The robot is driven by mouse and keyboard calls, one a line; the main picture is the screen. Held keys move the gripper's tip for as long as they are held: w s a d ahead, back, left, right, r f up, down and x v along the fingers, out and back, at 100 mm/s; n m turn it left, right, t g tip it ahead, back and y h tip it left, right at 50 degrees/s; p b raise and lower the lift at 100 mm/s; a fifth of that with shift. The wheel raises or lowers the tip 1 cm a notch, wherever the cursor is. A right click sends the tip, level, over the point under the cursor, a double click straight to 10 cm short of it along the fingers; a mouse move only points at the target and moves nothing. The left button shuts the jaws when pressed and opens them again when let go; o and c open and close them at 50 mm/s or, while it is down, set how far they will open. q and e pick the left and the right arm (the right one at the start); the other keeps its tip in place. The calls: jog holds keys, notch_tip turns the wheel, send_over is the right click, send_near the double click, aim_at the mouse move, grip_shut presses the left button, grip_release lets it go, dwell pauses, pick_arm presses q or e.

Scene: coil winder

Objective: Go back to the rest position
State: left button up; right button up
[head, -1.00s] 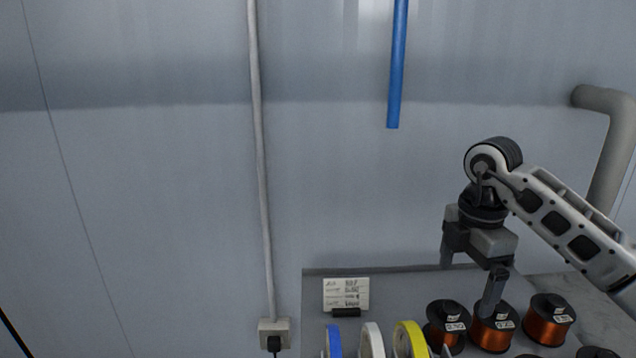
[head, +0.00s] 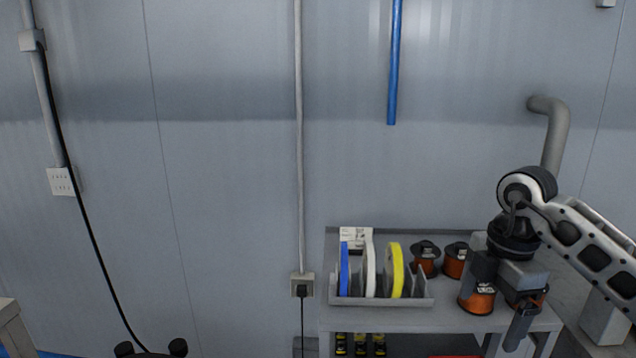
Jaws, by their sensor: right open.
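My right gripper (head: 497,302) is at the lower right in the head view, its arm coming in from the right. It is open, with its fingers pointing down and nothing seen between them. It shows in front of the right end of a grey cart (head: 375,319) and partly hides copper wire spools there. One copper spool (head: 478,299) shows beside the fingers, and another (head: 541,299) is partly behind them. Whether the fingers touch a spool I cannot tell. My left gripper is not in view.
A rack (head: 420,301) on the cart holds blue (head: 344,270), white (head: 370,268) and yellow (head: 397,270) rolls. A label card (head: 354,236) stands behind. Two more spools (head: 425,262) are at the back. A grey pipe (head: 556,135) bends from the wall. Free floor room is not visible.

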jog(key=s+a+f+n+y, duration=0.1)
jog(key=a+f+n+y, duration=0.15)
jog(key=a, duration=0.25)
jog(key=s+a+f+n+g+y, duration=0.1)
jog(key=a+f+y, duration=0.15)
jog(key=a, duration=0.25)
jog(key=s+a+f+n+y, duration=0.1)
jog(key=a+n+y, duration=0.15)
jog(key=a, duration=0.25)
jog(key=s+a+r+m+t+y, duration=0.2)
jog(key=s+a+r+t+y, duration=0.15)
jog(key=a+y, duration=0.7)
jog(key=d+f+m+t+h, duration=1.15)
jog(key=m+t, duration=0.25)
jog(key=m, duration=0.5)
jog(key=s+d+f+m+g+h, duration=0.1)
jog(key=s+f+g+h, duration=0.1)
jog(key=s+f, duration=0.3)
jog(key=s+d+f+m+g+h, duration=0.1)
jog(key=s+f+g+h, duration=0.1)
jog(key=s+f+g, duration=0.2)
notch_tip(320, 180, down, 4)
jog(key=shift+s+d+r, duration=0.2)
jog(key=shift+s+d, duration=0.1)
jog(key=shift+s, duration=0.9)
